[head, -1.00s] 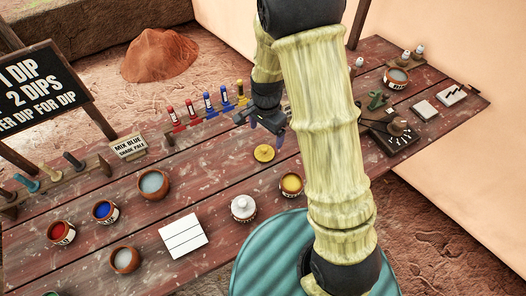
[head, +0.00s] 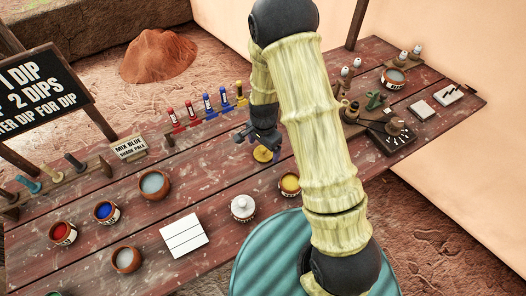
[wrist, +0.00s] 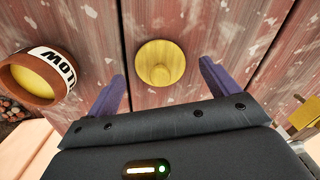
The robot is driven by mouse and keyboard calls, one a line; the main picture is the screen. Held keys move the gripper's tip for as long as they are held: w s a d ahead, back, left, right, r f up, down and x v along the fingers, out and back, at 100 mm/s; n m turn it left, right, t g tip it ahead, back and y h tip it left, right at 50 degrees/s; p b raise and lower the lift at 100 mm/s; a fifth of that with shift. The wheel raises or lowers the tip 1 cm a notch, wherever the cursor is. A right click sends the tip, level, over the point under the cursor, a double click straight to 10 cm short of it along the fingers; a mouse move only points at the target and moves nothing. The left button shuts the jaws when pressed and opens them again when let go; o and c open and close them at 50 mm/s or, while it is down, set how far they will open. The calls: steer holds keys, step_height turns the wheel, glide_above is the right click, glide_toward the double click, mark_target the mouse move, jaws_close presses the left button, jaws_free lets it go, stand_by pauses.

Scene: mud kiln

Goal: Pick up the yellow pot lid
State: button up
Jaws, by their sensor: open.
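The yellow pot lid (head: 263,154) lies flat on the red plank table, just below my gripper in the head view. In the wrist view the lid (wrist: 160,63) is a round yellow disc with a knob in its middle. My gripper (wrist: 160,75) is open and empty, its two purple fingers on either side of the lid's near edge. In the head view my gripper (head: 256,140) hangs close over the lid. I cannot tell the exact height left between them. The yellow paint pot (head: 290,184) stands open nearby; its labelled side shows in the wrist view (wrist: 40,78).
A rack of coloured tubes (head: 208,105) is behind the lid. Red (head: 62,233) and blue (head: 105,212) paint pots are at left. Bare planks surround the lid.

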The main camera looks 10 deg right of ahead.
steer(key=shift+f, duration=0.8)
steer(key=c, duration=1)
